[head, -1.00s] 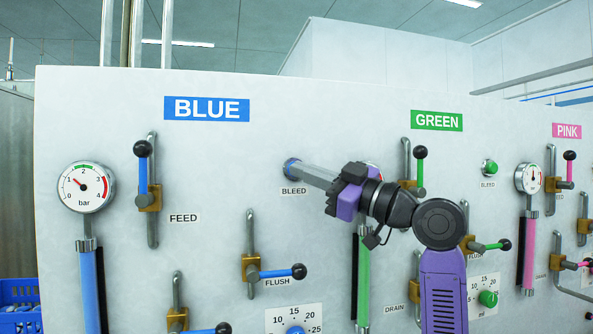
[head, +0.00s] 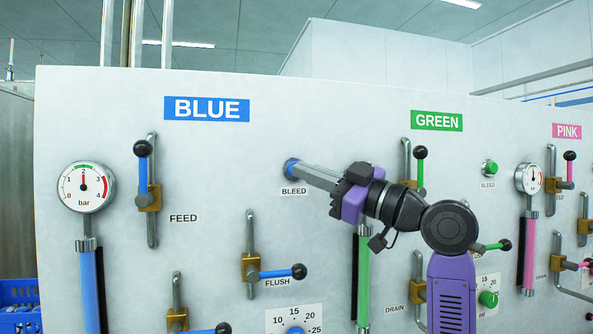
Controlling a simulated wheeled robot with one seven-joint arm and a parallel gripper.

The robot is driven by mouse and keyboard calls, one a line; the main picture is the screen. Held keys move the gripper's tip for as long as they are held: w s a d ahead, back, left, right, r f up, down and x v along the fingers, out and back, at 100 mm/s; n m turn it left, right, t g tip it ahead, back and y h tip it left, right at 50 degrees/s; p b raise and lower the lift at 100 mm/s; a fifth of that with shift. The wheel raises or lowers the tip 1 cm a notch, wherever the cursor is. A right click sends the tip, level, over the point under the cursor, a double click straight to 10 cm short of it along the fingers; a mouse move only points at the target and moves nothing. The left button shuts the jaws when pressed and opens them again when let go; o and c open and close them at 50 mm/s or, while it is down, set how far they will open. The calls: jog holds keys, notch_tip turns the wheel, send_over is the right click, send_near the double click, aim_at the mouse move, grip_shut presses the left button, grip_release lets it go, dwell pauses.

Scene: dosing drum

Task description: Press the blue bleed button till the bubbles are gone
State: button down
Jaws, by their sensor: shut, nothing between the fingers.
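The blue bleed button (head: 289,168) is on the white panel above its BLEED label, mostly hidden by my fingertips. My gripper (head: 304,172) is shut and empty, reaching in from the right, and its tips appear to be against the button. How far the button is pushed in cannot be told. The blue tube (head: 89,290) hangs below the blue gauge (head: 87,187) at the left; no bubbles can be made out in its visible part. The gauge needle points nearly straight up, around 2 bar.
The FEED lever (head: 143,170) and FLUSH lever (head: 280,273) are left of and below my gripper. A green lever (head: 420,170) and the green bleed button (head: 490,168) are to the right. My arm partly covers the green column. A blue crate (head: 18,295) is at lower left.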

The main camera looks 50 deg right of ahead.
jog(key=shift+s, duration=0.1)
jog(key=shift+s+a, duration=0.7)
jog(key=shift+s, duration=0.3)
jog(key=shift+s+a, duration=0.7)
jog(key=shift+s, duration=0.3)
